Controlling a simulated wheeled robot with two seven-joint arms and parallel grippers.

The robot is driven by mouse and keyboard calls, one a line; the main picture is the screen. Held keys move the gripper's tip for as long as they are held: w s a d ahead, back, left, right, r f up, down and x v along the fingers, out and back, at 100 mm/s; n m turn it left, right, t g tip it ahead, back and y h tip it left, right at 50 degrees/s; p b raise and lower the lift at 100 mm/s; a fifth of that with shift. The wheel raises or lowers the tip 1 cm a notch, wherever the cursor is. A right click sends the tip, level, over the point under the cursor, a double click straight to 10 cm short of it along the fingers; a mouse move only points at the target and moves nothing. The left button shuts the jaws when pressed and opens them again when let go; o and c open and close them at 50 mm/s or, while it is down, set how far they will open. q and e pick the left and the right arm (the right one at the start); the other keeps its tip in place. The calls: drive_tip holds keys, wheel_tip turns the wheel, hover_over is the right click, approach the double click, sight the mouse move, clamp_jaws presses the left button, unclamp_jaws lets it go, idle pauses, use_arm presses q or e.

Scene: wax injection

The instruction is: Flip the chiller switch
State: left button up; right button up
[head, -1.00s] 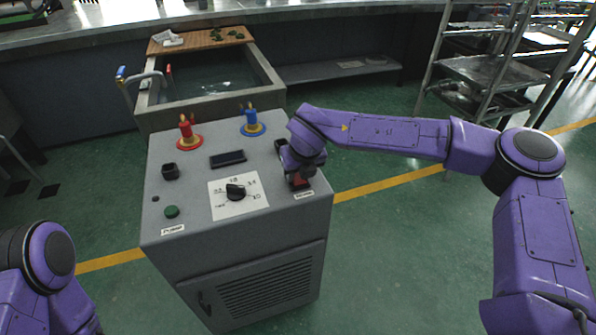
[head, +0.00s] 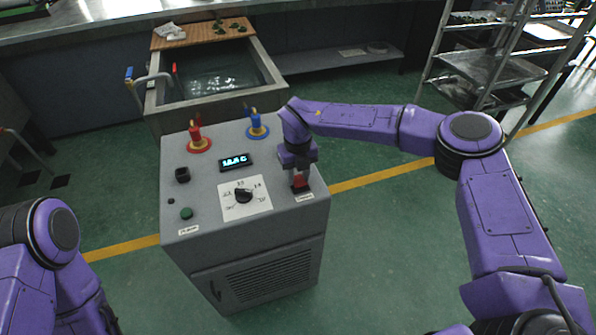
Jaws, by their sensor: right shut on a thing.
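The chiller (head: 262,262) is a grey cabinet with a sloped control top. A red switch (head: 300,181) sits at the top's right edge, above a small label. My right gripper (head: 299,172) points down at the switch from above and is shut at it; its fingers partly cover the switch. The small display (head: 234,161) on the top is lit with blue digits. My left arm shows at the lower left, but its gripper is outside the view.
The top also carries a black dial (head: 243,195), a green button (head: 186,213), a red valve (head: 197,138) and a blue valve (head: 256,126). A water basin (head: 272,72) stands behind. A metal rack (head: 490,65) is at the back right. Green floor is clear beside the cabinet.

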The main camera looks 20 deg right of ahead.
sight(298, 179)
drive_tip(key=o, duration=1)
drive_tip(key=shift+o, duration=0.2)
wheel_tip(298, 179, up, 10)
drive_tip(key=b, duration=0.1)
drive_tip(key=shift+r, duration=0.25)
